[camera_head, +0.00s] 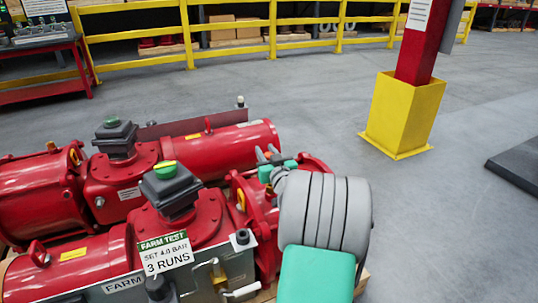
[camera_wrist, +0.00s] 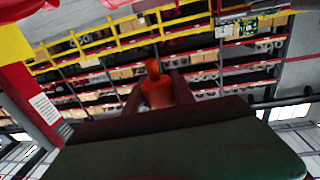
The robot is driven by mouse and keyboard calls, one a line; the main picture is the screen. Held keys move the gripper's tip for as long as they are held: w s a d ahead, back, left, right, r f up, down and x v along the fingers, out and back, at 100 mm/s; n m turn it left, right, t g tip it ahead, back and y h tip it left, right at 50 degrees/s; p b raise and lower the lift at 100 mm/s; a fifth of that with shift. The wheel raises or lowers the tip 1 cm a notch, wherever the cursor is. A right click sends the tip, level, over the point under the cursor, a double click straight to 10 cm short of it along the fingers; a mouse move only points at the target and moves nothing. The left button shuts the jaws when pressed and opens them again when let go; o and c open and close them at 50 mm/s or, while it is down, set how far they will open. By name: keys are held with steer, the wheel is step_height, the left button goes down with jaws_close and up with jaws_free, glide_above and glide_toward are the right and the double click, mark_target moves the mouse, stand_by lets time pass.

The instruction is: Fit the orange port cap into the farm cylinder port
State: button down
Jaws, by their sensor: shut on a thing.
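The orange port cap (camera_wrist: 155,88) shows in the wrist view, with a narrow knob on a wider body. My gripper (camera_wrist: 157,92) is shut on it, one dark finger on each side. In the head view my gripper (camera_head: 268,156) is beside the right end of the red farm cylinder (camera_head: 85,262), above its end flange. I cannot make out the cap clearly there. The cylinder carries a "FARM TEST, SET 4.0 BAR, 3 RUNS" sign (camera_head: 165,252) and a black box with a yellow-green indicator (camera_head: 170,185). My arm hides part of its right end, and I cannot tell the port.
A second red actuator (camera_head: 215,152) lies just behind the farm one. A red post in a yellow base (camera_head: 403,115) stands at the upper right. Yellow railings (camera_head: 230,40) run across the back. A red bench (camera_head: 45,70) is at the far left. The grey floor between is clear.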

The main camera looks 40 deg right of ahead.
steer(key=shift+s+d+f, duration=0.1)
steer(key=shift+d+f, duration=0.05)
steer(key=shift+d, duration=0.3)
steer(key=shift+a+f+b, duration=0.1)
steer(key=shift+b, duration=0.25)
steer(key=shift+s+f+b, duration=0.15)
steer(key=shift+b, duration=0.2)
step_height(320, 180, down, 5)
steer(key=b, duration=0.5)
steer(key=shift+f, duration=0.2)
steer(key=shift+b, duration=1.1)
steer(key=shift+f+b, duration=1.35)
steer(key=shift+f, duration=0.3)
steer(key=c, duration=1)
jaws_free()
